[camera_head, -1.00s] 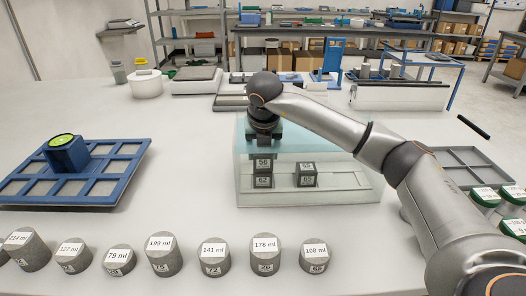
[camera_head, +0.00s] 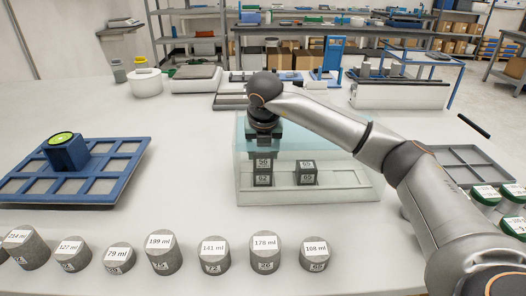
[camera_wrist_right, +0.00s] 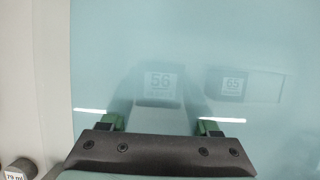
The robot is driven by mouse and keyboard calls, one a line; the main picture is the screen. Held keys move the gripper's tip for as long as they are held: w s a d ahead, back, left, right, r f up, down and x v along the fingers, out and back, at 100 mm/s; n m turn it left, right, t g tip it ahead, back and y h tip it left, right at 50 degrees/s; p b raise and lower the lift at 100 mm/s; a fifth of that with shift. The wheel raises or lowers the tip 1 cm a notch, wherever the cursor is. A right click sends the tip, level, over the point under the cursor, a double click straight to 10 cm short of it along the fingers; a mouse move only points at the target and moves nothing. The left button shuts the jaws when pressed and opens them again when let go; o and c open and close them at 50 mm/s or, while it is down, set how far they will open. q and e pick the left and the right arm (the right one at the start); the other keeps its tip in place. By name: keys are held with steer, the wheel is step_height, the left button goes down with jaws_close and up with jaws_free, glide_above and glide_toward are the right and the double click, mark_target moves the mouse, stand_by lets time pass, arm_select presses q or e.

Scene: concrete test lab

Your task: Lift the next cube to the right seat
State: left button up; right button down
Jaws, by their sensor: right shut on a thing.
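A clear tank (camera_head: 243,190) with pale teal water stands at centre. In it, a grey cube labelled 56 (camera_head: 263,162) sits at the left, directly above a cube labelled 62 (camera_head: 263,180). A cube labelled 65 (camera_head: 306,177) stands to their right. The right seat (camera_head: 352,183), a pale outlined recess in the tank floor, shows bare. My right gripper (camera_head: 264,150) reaches down into the tank, shut on cube 56. In the right wrist view, label 56 (camera_wrist_right: 161,81) lies between the green-padded fingers, and cube 65 (camera_wrist_right: 233,84) is off to the right. My left gripper is out of view.
Several grey cylinders with ml labels (camera_head: 213,256) line the table's front. A blue compartment tray (camera_head: 100,187) with a blue block (camera_head: 66,153) lies at left. A grey tray (camera_head: 470,165) and green-lidded jars (camera_head: 487,195) are at right. The tank walls surround the cubes.

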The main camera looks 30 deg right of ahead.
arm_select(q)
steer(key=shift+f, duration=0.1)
arm_select(e)
steer(key=shift+f, duration=0.1)
steer(key=shift+c, duration=0.2)
jaws_free()
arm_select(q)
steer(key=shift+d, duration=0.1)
arm_select(e)
steer(key=shift+f, duration=0.1)
step_height(320, 180, up, 3)
steer(key=shift+r+p, duration=0.2)
steer(key=shift+p, duration=0.95)
step_height(320, 180, up, 5)
steer(key=p, duration=0.3)
steer(key=shift+p, duration=0.3)
arm_select(q)
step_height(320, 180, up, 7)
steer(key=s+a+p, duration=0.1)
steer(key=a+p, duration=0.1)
steer(key=p, duration=0.1)
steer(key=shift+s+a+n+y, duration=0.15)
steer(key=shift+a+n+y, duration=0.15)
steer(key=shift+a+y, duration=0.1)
arm_select(e)
step_height(320, 180, up, 4)
steer(key=shift+r, duration=0.2)
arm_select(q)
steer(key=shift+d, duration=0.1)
